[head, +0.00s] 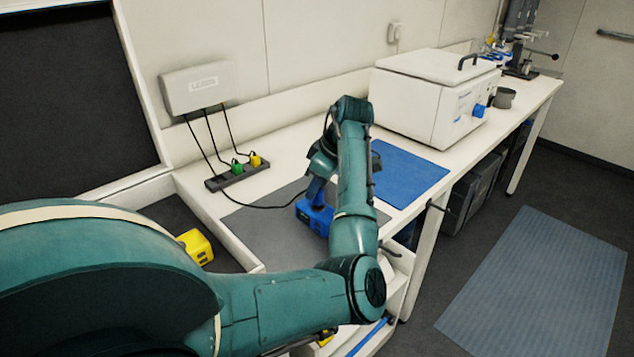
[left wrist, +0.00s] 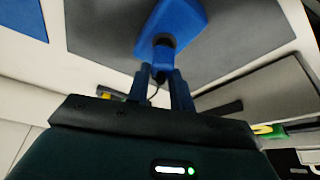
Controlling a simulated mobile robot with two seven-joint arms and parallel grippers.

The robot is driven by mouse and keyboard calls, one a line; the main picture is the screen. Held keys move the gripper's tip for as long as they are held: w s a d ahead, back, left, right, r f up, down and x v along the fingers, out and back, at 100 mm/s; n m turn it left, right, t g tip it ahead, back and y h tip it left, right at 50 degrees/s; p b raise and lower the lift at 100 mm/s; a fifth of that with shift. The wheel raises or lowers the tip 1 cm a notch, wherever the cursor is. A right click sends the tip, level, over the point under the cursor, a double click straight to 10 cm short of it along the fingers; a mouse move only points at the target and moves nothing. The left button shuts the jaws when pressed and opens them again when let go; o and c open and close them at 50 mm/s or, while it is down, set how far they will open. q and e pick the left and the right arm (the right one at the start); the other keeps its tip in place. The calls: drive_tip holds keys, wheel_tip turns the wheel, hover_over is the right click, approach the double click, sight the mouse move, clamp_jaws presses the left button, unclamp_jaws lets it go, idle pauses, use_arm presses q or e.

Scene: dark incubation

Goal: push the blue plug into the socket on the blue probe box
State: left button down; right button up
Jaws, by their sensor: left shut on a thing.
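The blue probe box (head: 314,217) stands on the grey mat, partly behind my left arm. In the left wrist view the blue probe box (left wrist: 178,22) is just beyond my fingertips. A dark round part (left wrist: 158,48) shows on its near face; I cannot tell whether it is the socket or the plug's front end. My left gripper (left wrist: 160,76) is shut on the plug, which is mostly hidden between the fingers; its cable trails back. In the head view my left gripper (head: 319,186) is down at the box. How deep the plug sits cannot be told. My right gripper is not in view.
A dark power strip (head: 222,181) holds a green plug (head: 237,168) and a yellow plug (head: 256,160). Cables hang from a wall box (head: 198,88). A blue mat (head: 408,172) lies bare before a white chest (head: 430,100). A yellow box (head: 196,247) is at lower left.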

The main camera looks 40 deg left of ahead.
use_arm(q)
drive_tip(key=shift+f, duration=0.5)
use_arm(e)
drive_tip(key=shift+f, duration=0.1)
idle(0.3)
use_arm(q)
drive_tip(key=c, duration=1.1)
unclamp_jaws()
drive_tip(key=shift+c, duration=0.2)
drive_tip(key=shift+w+d+r, duration=0.1)
drive_tip(key=shift+d+r, duration=0.05)
drive_tip(key=shift+r, duration=0.25)
drive_tip(key=v, duration=1.2)
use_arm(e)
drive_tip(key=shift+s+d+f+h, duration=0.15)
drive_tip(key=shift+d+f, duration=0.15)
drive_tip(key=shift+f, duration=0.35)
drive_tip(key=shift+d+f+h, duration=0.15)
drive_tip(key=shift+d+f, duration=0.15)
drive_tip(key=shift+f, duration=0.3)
use_arm(q)
drive_tip(key=shift+d+r, duration=0.1)
